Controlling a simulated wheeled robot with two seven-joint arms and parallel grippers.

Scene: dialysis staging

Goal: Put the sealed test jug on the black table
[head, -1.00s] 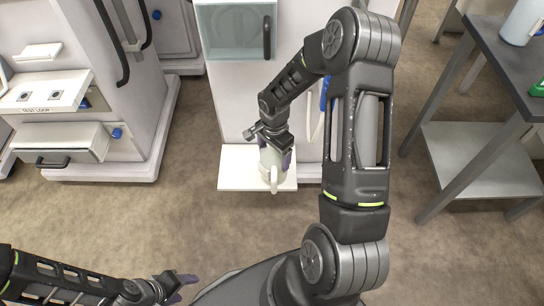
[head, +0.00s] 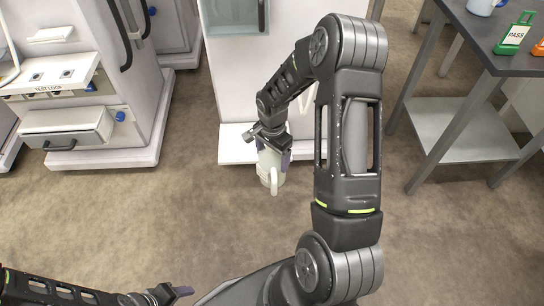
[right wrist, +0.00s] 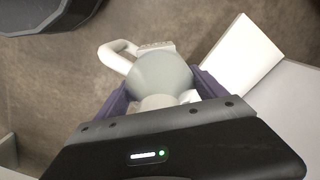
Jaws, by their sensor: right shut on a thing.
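The pale jug (head: 267,171) with a looped handle hangs in my right gripper (head: 271,150), in front of the white shelf's front edge and above the floor. In the right wrist view the jug (right wrist: 160,74) sits between the purple fingers of my right gripper (right wrist: 162,92), which is shut on it. Its handle points up and left there. Any seal or label on it cannot be made out. The black table (head: 474,32) stands at the right of the head view. My left gripper (head: 182,291) is low at the left; its opening is unclear.
On the black table are a blue-white container (head: 482,5), a green PASS tag (head: 515,34) and an orange item (head: 539,48) at the right edge. A white low shelf (head: 236,146) juts from the cabinet. Grey machines stand left. Brown floor is clear between.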

